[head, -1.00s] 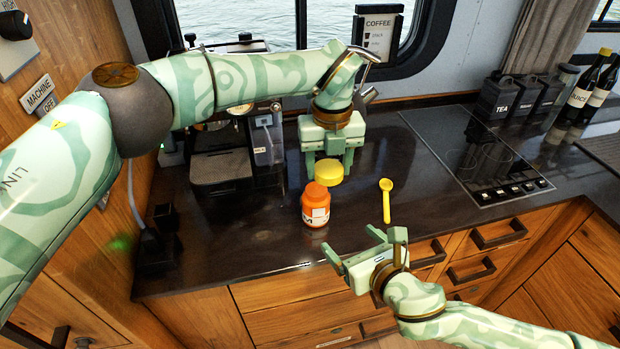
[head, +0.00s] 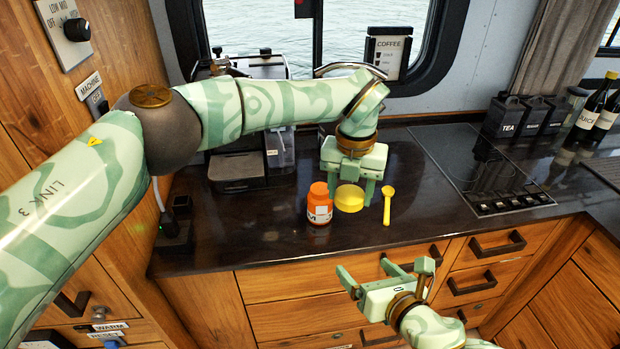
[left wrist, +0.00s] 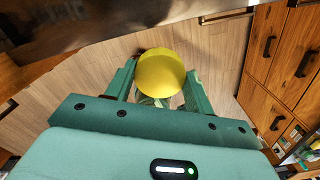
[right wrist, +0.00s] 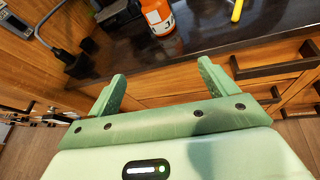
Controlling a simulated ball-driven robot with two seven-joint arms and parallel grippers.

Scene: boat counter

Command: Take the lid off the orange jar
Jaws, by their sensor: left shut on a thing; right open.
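The orange jar (head: 319,211) with a white label stands upright on the dark counter, its top uncovered. It also shows at the top of the right wrist view (right wrist: 157,17). My left gripper (head: 350,187) is shut on the yellow lid (head: 349,200), just right of the jar and apart from it. In the left wrist view the lid (left wrist: 160,73) sits between the two fingers; I cannot tell its exact height above the counter. My right gripper (head: 387,272) is open and empty, in front of the counter's front edge, below the jar's level in the picture.
A yellow scoop (head: 388,206) lies close to the right of the lid. A coffee machine (head: 235,168) stands behind left, and a black cooktop (head: 480,165) lies to the right. Dark canisters (head: 505,117) and bottles are at the far right.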

